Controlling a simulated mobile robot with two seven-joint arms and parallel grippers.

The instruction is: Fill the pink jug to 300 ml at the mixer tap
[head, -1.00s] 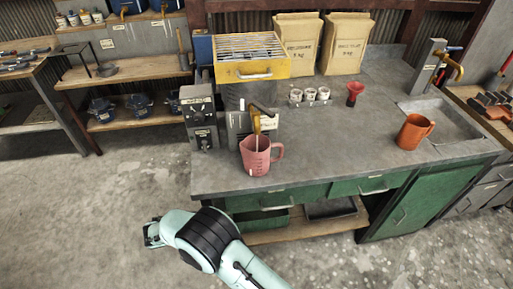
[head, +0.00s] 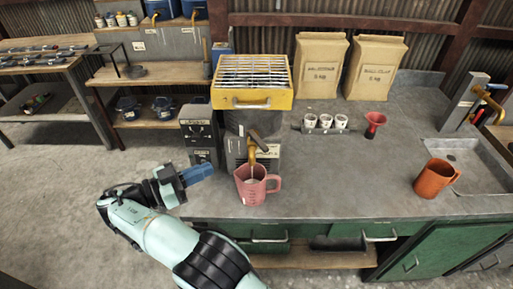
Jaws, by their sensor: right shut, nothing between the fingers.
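The pink jug (head: 252,190) stands upright on the grey bench top, its handle to the right. The tap's brass spout (head: 260,147) hangs over its open top, with a dark lever above. A thin pale streak shows between spout and jug; it may be running water. The level in the jug and its marks are too small to read. My right gripper (head: 200,173) is shut and empty, its blue fingers pointing right, left of the jug and apart from it. My left gripper is out of view.
A grey control box (head: 199,130) stands left of the tap, near my right gripper. Small white cups (head: 325,121), a red funnel (head: 374,123) and an orange jug (head: 434,180) are to the right. The bench middle is clear.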

